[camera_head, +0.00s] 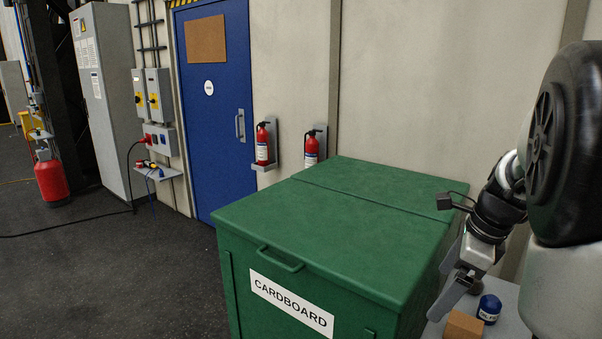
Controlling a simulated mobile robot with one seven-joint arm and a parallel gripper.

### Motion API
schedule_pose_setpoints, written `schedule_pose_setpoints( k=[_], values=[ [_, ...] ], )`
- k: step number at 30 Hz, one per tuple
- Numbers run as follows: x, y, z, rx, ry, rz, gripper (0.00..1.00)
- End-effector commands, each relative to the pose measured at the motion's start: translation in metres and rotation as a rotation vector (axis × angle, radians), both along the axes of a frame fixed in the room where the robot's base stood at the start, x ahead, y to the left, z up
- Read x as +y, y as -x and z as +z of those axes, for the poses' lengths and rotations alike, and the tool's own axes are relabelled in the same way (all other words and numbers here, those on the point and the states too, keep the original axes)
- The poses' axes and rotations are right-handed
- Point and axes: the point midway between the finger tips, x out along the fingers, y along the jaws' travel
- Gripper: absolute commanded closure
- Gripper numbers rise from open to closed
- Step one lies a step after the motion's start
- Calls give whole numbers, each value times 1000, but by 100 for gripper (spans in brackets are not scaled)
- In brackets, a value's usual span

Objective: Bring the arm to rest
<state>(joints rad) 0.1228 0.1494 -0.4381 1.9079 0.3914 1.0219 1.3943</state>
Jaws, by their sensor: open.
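My gripper (460,278) is at the right of the view, at the end of my arm, which comes in from the right edge. It points down and to the left, just right of the green bin. It is open, and I see nothing held in it. Below it, on a light grey surface (507,322), are a brown block (463,325) and a dark blue container with a white label (489,308). I cannot tell whether the gripper touches the block. Part of my arm is hidden behind a large black round part.
A green bin (330,225) labelled CARDBOARD, lid closed, fills the middle. Behind it are two fire extinguishers (263,145) and a blue door (221,110). A red cylinder (52,180) and a grey cabinet (103,95) stand at left. The dark floor (110,275) is mostly clear, with a cable across it.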

Motion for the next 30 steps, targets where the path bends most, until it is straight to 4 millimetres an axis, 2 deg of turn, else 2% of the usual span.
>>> schedule_pose_setpoints(
  k=[1,6,10,15,18,30],
  values=[
    [28,13,23,-60,40,190,4],
    [98,65,65,-225,258,847,4],
    [135,109,81,-314,475,1325,4],
    [158,149,85,-345,730,1776,4],
    [162,160,84,-339,814,1909,4],
    [162,160,84,-339,814,1909,4]
  ],
)
